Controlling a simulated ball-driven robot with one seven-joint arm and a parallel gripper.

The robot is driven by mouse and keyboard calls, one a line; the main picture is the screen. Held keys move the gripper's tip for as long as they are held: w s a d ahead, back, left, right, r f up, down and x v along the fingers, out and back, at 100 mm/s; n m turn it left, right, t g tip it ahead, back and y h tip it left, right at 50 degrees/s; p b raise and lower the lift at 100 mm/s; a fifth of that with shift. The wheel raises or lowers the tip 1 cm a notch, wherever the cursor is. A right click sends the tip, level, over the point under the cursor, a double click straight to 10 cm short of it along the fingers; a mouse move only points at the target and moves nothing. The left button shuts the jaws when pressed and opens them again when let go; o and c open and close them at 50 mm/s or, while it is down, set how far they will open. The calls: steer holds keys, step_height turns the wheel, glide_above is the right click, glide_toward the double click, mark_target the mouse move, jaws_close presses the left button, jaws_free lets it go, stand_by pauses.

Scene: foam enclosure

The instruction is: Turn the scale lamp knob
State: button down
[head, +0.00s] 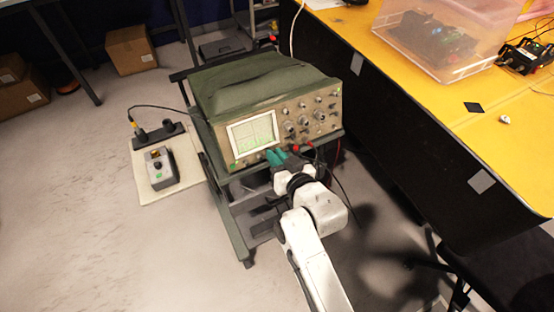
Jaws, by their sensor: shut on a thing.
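A green-topped oscilloscope (262,100) with a beige front panel stands on a dark cart. Its lit screen (254,133) is at the left of the panel, with several knobs to the right. My gripper (275,156), with teal fingers, is at the panel's lower edge, just below the screen's right corner. It is shut on a small knob there. The fingers hide that knob, and its label cannot be read, but its place below the screen fits the scale lamp knob.
A grey box with a knob (161,168) sits on a pale board (146,188) at left. A yellow-topped table (450,105) with a clear bin (425,45) stands at right. Cardboard boxes (131,50) lie behind.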

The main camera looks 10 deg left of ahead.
steer(key=shift+f+n+b, duration=0.1)
steer(key=shift+n+b, duration=0.3)
steer(key=shift+n, duration=0.6)
steer(key=c, duration=1.1)
jaws_free()
steer(key=shift+c, duration=0.2)
steer(key=v, duration=1.1)
steer(key=shift+w, duration=0.1)
